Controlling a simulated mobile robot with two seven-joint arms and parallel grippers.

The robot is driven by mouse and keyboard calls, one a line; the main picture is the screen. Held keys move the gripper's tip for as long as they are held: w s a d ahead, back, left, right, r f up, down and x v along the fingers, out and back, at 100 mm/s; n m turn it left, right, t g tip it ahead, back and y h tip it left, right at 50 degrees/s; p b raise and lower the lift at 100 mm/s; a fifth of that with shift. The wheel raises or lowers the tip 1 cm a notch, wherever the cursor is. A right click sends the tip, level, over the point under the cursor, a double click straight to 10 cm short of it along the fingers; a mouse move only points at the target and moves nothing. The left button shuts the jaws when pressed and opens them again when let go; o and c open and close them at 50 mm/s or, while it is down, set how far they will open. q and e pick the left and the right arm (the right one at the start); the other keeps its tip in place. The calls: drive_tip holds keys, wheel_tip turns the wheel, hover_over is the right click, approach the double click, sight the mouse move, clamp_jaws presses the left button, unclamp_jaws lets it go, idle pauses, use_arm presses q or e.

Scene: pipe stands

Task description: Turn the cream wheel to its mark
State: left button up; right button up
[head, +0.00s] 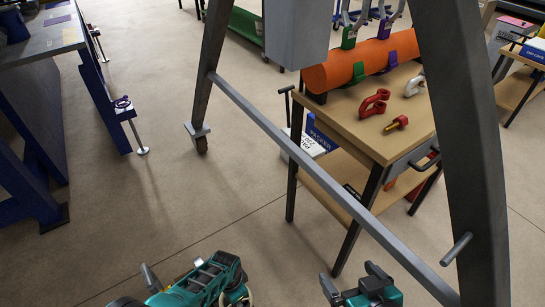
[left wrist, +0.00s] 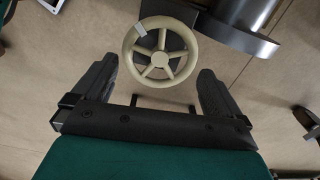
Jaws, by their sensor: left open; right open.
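The cream wheel (left wrist: 160,53) shows in the left wrist view, a spoked ring with a small pale tag on its upper left rim. My left gripper (left wrist: 156,72) is open, one dark finger on each side of the wheel's lower part. In the picture, gaps show between the fingers and the rim; I cannot tell the depth between them. A mark for the wheel cannot be made out. In the head view I cannot clearly make out the wheel. My right gripper (head: 351,280) is open and empty at the bottom of the head view.
A grey frame with a slanting crossbar (head: 300,158) stands in front of me. Behind it, a wooden table (head: 372,143) holds an orange pipe (head: 345,66) and red clamps (head: 374,103). A blue-legged bench (head: 52,47) is at left.

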use_arm(q)
drive_tip(key=shift+f+b, duration=1.1)
drive_tip(key=shift+b, duration=0.05)
drive_tip(key=shift+c, duration=0.5)
drive_tip(key=c, duration=0.3)
clamp_jaws()
